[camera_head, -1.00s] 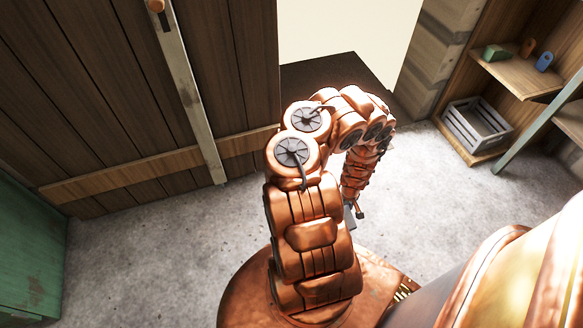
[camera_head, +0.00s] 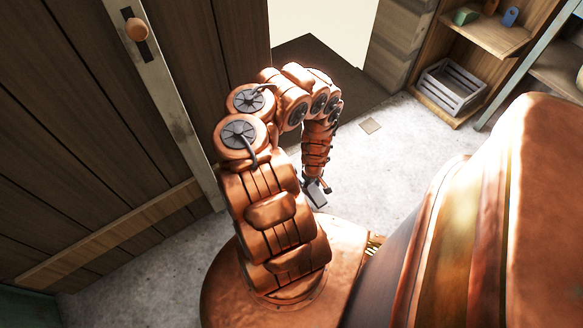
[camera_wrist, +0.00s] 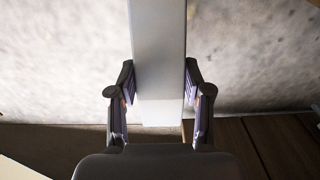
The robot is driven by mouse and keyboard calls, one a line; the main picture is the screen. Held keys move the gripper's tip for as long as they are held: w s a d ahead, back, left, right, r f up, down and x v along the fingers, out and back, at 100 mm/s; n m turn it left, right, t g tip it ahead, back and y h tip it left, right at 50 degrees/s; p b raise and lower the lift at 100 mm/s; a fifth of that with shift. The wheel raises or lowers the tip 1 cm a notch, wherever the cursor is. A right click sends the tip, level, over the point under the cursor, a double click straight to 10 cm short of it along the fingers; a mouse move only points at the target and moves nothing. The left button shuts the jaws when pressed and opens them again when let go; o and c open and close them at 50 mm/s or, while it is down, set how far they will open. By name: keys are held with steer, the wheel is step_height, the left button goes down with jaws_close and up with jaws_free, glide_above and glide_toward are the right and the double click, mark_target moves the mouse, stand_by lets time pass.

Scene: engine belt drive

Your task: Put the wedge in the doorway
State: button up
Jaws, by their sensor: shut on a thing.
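A grey wedge (camera_wrist: 158,35) is a long pale block between the two dark fingers of my gripper (camera_wrist: 158,82) in the wrist view. My gripper is shut on it, and its far end runs out of the top of the frame. In the head view my gripper (camera_head: 315,185) hangs low at the end of the arm, with the grey wedge (camera_head: 317,197) showing below the fingers, above the concrete floor. The doorway (camera_head: 330,25) is a bright opening with a dark threshold, beyond my arm. My arm hides part of the threshold.
A plank door (camera_head: 60,110) with a round wooden knob (camera_head: 137,29) stands left of the doorway. Shelves (camera_head: 490,35) with a grey slatted crate (camera_head: 452,85) stand at right. The floor between is clear.

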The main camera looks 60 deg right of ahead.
steer(key=w+d+b, duration=0.3)
steer(key=w+d+f+b, duration=0.1)
steer(key=w+d+b, duration=0.1)
steer(key=w+d, duration=0.1)
steer(key=w+d+b, duration=0.3)
steer(key=w, duration=0.1)
steer(key=shift+w+d+f+b, duration=0.2)
steer(key=shift+w+f+b, duration=0.05)
steer(key=shift+w+b, duration=0.05)
steer(key=shift+f+b, duration=1.25)
steer(key=shift+f, duration=0.4)
steer(key=shift+f, duration=0.2)
steer(key=o, duration=1.4)
steer(key=shift+c, duration=0.2)
steer(key=shift+r, duration=0.15)
step_height(320, 180, up, 12)
steer(key=p, duration=0.7)
steer(key=shift+a, duration=0.1)
